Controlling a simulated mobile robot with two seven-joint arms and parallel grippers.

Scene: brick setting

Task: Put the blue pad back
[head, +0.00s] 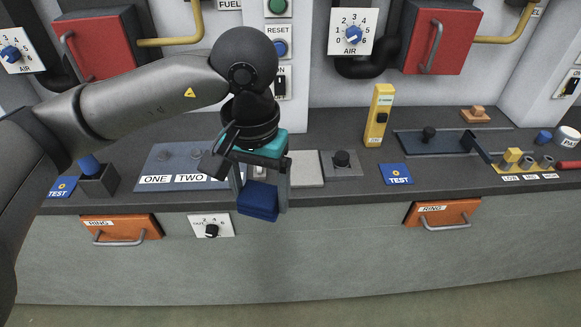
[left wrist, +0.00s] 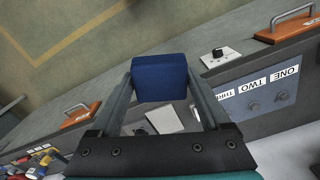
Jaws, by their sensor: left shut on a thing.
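The blue pad (head: 258,201) is a dark blue block, held between the fingers of my left gripper (head: 261,196). In the head view it hangs at the front edge of the counter, in front of the grey face below. In the left wrist view the blue pad (left wrist: 160,78) sits between the two grey fingertips (left wrist: 159,80), which are shut on it. The gripper hides part of the counter behind it. My right gripper is in neither view.
A pale square plate (head: 307,168) lies just right of the gripper, beside a black-knobbed grey box (head: 341,164). A blue-grey board (head: 172,166) with number labels is left. Blue TEST plates (head: 396,174) (head: 62,187) lie flat. Orange drawers (head: 121,229) (head: 441,214) have protruding handles.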

